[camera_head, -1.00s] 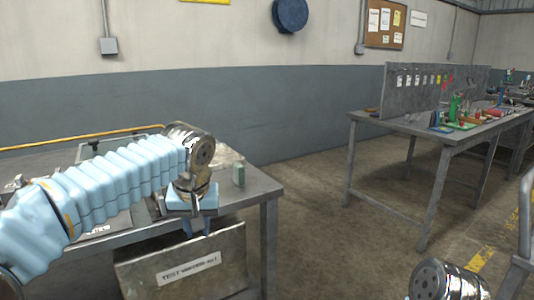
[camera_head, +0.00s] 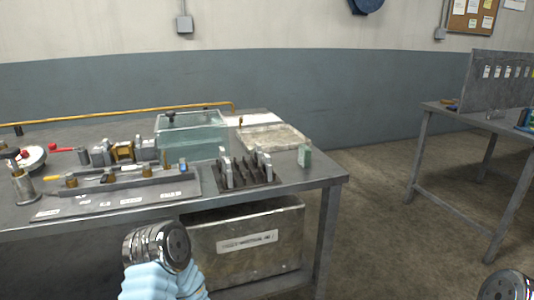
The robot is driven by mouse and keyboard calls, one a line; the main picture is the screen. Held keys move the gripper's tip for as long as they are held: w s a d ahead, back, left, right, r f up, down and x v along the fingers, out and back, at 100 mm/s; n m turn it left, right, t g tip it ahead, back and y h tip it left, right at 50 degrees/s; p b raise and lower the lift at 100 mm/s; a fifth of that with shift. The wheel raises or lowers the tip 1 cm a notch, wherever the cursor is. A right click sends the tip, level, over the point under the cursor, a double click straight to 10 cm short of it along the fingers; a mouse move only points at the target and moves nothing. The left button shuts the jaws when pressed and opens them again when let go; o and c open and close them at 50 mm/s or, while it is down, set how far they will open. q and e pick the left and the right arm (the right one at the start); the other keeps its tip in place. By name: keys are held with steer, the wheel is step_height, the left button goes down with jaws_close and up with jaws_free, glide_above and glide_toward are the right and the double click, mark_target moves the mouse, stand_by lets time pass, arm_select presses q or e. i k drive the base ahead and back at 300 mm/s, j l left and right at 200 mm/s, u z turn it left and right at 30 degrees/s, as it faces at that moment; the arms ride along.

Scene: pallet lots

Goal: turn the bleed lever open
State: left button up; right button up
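A test bench (camera_head: 320,182) stands at the left with a valve manifold on a labelled plate (camera_head: 120,203). A small yellow handle (camera_head: 51,178) sits at the manifold's left end. A red handle (camera_head: 60,149) lies behind it, near a round white gauge (camera_head: 30,158). I cannot tell for certain which handle is the bleed lever. My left arm shows only a blue sleeve and metal joint in front of the bench; its gripper is out of view. Only a metal joint of my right arm shows at the lower right corner.
A labelled bin (camera_head: 245,245) is below. Open floor separates it from another table (camera_head: 455,112).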

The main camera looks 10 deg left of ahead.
mark_target(145, 166)
steer(key=u, duration=1.4)
steer(key=j+z, duration=0.25)
